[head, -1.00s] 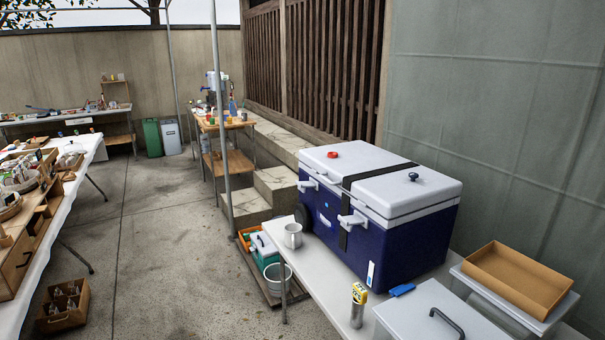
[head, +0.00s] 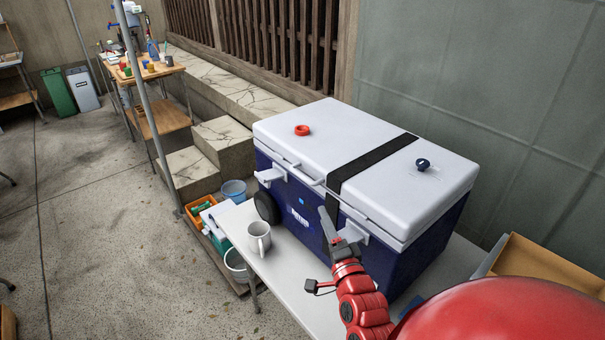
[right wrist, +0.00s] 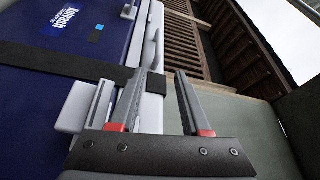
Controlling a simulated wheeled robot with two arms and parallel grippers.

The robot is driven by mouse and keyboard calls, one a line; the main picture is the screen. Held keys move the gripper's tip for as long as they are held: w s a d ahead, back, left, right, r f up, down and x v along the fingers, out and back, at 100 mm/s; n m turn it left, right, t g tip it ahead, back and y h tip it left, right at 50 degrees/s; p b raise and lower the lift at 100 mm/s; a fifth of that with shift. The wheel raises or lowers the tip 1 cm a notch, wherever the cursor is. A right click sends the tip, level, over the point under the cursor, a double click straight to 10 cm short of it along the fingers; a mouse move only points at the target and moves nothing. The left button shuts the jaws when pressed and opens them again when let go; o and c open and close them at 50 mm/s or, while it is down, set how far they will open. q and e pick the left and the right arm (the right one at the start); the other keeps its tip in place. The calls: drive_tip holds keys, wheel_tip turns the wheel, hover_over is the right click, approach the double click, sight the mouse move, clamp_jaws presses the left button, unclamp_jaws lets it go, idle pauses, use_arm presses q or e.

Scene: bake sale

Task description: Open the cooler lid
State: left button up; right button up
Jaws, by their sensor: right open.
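The cooler (head: 315,228) has a dark blue body and a white lid (head: 330,140), which lies closed on it. A black strap (head: 372,168) crosses the lid and runs down the front. White latches sit on the front, one at the left (head: 268,176) and one (head: 354,230) right of the strap. My right gripper (head: 338,232) is open and empty at the front, by the strap and right latch. In the right wrist view its fingers (right wrist: 168,75) point along the lid's edge, one finger overlapping the white latch (right wrist: 78,105); contact is unclear. My left gripper is out of view.
A grey mug (head: 258,237) stands on the white table (head: 290,292) left of my right arm. A cardboard tray (head: 545,270) is at the right. A wall stands close behind the cooler.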

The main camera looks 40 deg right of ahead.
sight(304, 177)
drive_tip(key=x, duration=1.5)
drive_tip(key=shift+w+a+f, duration=0.15)
drive_tip(key=shift+w+a, duration=0.05)
drive_tip(key=shift+w, duration=0.15)
drive_tip(key=shift+w+d, duration=0.25)
drive_tip(key=shift+w, duration=0.35)
clamp_jaws()
idle(0.4)
